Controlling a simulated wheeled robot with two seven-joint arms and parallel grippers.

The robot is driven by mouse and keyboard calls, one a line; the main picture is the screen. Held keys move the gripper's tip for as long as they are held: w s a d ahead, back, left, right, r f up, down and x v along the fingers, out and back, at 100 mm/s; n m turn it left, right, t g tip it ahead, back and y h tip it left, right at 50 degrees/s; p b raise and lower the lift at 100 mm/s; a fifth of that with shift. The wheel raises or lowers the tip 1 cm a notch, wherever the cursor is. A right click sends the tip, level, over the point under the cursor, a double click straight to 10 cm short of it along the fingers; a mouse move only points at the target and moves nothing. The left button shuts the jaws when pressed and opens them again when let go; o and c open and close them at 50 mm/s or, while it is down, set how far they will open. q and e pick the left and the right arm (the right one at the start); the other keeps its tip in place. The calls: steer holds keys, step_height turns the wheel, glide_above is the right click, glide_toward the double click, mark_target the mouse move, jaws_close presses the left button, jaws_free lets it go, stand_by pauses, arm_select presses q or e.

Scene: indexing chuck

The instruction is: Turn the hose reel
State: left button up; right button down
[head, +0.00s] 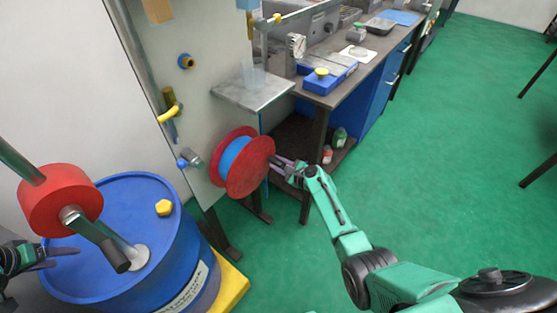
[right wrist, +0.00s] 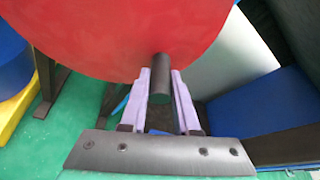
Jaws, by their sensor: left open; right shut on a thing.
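The hose reel (head: 251,166) has red flanges with blue hose wound between them, and it is mounted on the upright panel. In the right wrist view its red flange (right wrist: 100,38) fills the top, with a dark round crank handle (right wrist: 158,78) sticking out near its lower edge. My right gripper (head: 277,165) is at the flange's right side. In the right wrist view my right gripper (right wrist: 160,88) has its purple fingers on both sides of the handle, shut on it. My left gripper (head: 62,258) is at the far left, open and empty, beside the blue drum.
A blue drum (head: 190,262) with a red pump wheel (head: 60,200) and metal crank stands at lower left on a yellow base (head: 232,285). Green floor (head: 450,150) is clear at right.

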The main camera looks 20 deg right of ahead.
steer(key=shift+s+a+f+m+g+y, duration=0.15)
steer(key=shift+f+m+g+y, duration=0.1)
steer(key=shift+f+m, duration=0.25)
steer(key=shift+s+a+f+m+g+y, duration=0.15)
steer(key=shift+f+m+g, duration=0.1)
steer(key=shift+f+m, duration=0.2)
steer(key=c, duration=0.6)
jaws_free()
steer(key=shift+c, duration=0.2)
steer(key=v, duration=1.2)
